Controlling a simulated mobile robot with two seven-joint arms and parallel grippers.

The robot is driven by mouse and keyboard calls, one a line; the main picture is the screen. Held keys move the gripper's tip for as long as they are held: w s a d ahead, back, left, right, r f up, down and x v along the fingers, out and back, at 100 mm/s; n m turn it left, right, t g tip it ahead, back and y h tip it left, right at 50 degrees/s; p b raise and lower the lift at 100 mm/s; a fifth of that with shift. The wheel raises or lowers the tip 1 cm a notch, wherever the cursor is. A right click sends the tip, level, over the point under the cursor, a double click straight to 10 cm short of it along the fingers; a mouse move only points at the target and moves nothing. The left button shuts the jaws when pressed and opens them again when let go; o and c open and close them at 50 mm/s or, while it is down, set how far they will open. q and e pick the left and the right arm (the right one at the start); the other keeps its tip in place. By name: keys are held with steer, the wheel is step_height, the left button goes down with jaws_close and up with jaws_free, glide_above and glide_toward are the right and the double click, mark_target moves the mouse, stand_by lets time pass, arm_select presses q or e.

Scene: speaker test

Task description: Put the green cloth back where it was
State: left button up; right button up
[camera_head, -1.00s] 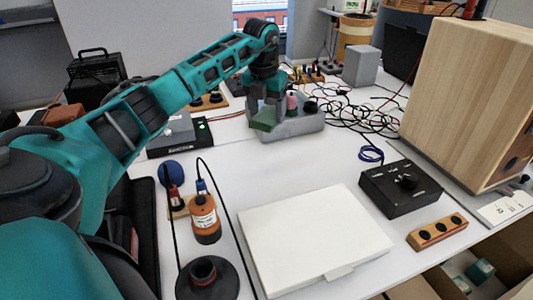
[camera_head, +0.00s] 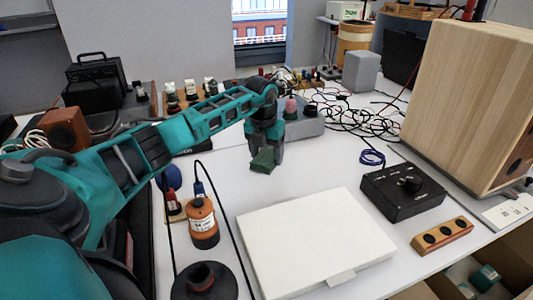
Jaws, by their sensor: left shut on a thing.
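The green cloth (camera_head: 263,161) hangs dark and folded from my left gripper (camera_head: 264,149), which is shut on it. I cannot tell whether the cloth touches the table top. The gripper's fingertips are partly hidden by the cloth. My right gripper is not in the view.
A closed white case (camera_head: 315,240) lies at the front centre. Tangled cables (camera_head: 360,117) lie behind. Table between tray and case is clear.

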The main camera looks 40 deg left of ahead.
mark_target(264, 159)
arm_select(q)
steer(key=shift+f, duration=0.2)
steer(key=o, duration=0.9)
steer(key=shift+o, duration=0.2)
step_height(264, 159, up, 12)
steer(key=s+p, duration=0.1)
steer(key=p, duration=0.1)
steer(key=shift+s+d+r, duration=0.15)
steer(key=shift+s+d, duration=0.15)
steer(key=shift+s, duration=0.05)
